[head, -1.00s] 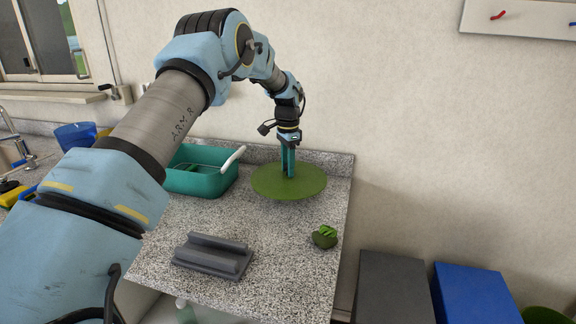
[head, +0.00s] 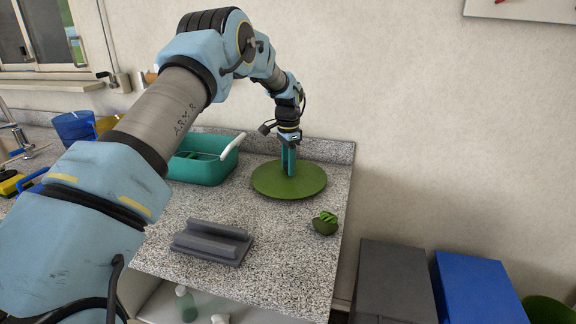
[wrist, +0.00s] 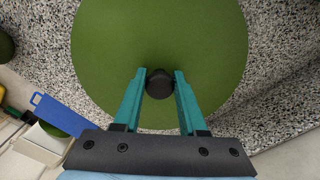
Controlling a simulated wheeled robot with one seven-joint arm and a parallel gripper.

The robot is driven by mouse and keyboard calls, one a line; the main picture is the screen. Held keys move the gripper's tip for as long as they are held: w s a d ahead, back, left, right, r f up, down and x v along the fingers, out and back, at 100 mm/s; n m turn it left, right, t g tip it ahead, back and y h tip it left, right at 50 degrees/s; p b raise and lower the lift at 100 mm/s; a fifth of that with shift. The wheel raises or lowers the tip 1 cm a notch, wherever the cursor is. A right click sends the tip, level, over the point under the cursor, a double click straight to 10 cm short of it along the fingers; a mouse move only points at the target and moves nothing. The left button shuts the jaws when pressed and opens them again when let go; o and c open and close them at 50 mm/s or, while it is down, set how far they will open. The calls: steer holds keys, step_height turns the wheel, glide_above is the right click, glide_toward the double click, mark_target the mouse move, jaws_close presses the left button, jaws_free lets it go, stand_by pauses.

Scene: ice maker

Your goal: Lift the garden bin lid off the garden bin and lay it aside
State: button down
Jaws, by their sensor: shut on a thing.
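The garden bin lid (head: 306,184) is a flat round green disc with a dark knob (wrist: 159,84). It appears to rest on the speckled counter near its back right corner, though a small gap beneath cannot be ruled out. My gripper (head: 289,172) points down at the lid's middle. In the wrist view its teal fingers (wrist: 160,82) are shut on the dark knob, one on each side. The garden bin (head: 550,311) is a green round-rimmed container on the floor at the lower right, partly cut off by the frame, with its top open.
On the counter (head: 275,262) are a teal basin (head: 205,170) left of the lid, a grey ridged block (head: 211,243) and a small dark green object (head: 325,223) near the right edge. Grey (head: 393,285) and blue (head: 477,287) bins stand right of the counter. A wall is behind.

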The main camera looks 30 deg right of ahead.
steer(key=shift+f, duration=0.5)
steer(key=shift+c, duration=1.9)
jaws_free()
step_height(320, 180, up, 11)
steer(key=b, duration=0.3)
steer(key=shift+f+b, duration=0.1)
steer(key=shift+b, duration=0.3)
